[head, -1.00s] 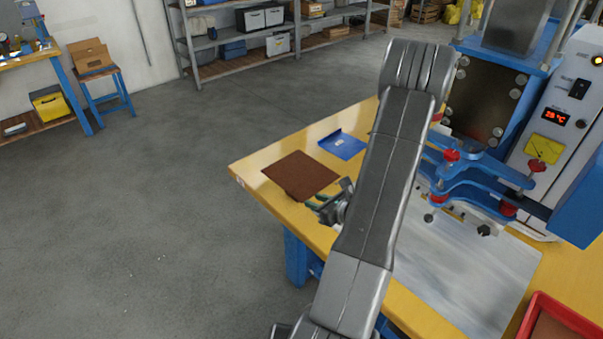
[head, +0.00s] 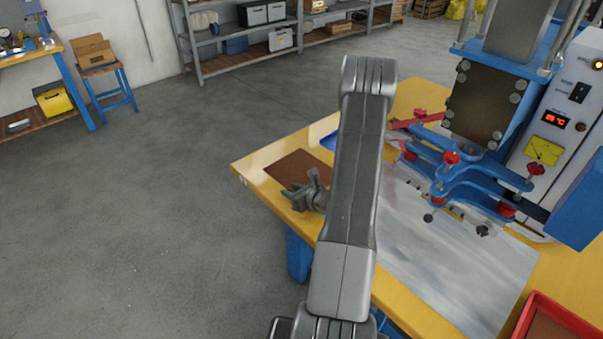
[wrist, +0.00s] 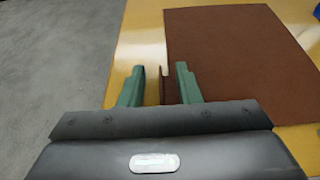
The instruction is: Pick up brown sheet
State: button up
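The brown sheet (head: 297,167) lies flat near the left edge of the yellow table, partly hidden by my arm and gripper in the head view. In the wrist view the brown sheet (wrist: 240,65) fills the upper right, with a narrow upright lip along its left edge. My gripper (head: 287,192) is at the sheet's near edge. In the wrist view my gripper (wrist: 160,82) has its two green fingers apart, with the lip between them, closer to the right finger. I see a gap beside the left finger; contact with the right one is unclear.
A blue sheet (head: 329,141) lies behind the brown one, mostly hidden by my arm. A blue clamp fixture (head: 470,175) and the welding machine (head: 547,120) stand to the right. A red tray (head: 560,318) is at the lower right. Open floor lies left of the table (head: 255,172).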

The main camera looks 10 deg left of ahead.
grip_shut()
jog(key=shift+r, duration=0.1)
